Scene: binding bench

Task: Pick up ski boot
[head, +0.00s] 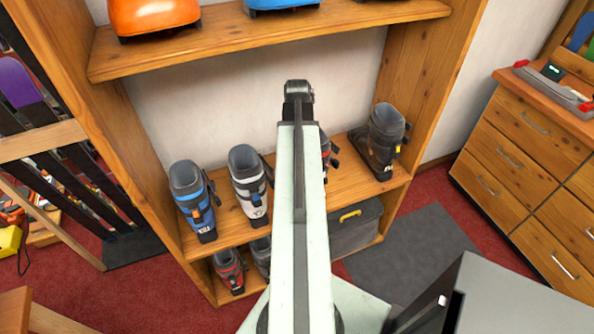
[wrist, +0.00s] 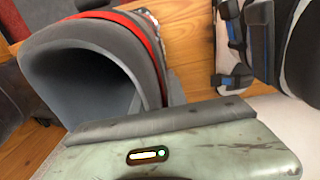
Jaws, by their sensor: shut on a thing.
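A grey ski boot with a red band (wrist: 155,45) fills the upper left of the wrist view, its dark open cuff facing the camera. In the head view only a red-and-grey sliver of it (head: 326,148) shows beside my arm, at the middle shelf. My gripper (wrist: 165,118) shows at the bottom of the wrist view, with one worn jaw against the boot's cuff; it is shut on the boot. The other jaw is hidden. In the head view my arm covers the gripper. I cannot tell whether the boot is clear of the shelf.
A blue-grey boot (head: 190,195) and a white-grey boot (head: 247,180) stand left on the middle shelf (head: 350,180); a dark boot (head: 380,140) stands right. Below are more boots (head: 229,270) and a grey case (head: 357,228). The upper shelf (head: 270,38) overhangs. Drawers (head: 530,150) stand right.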

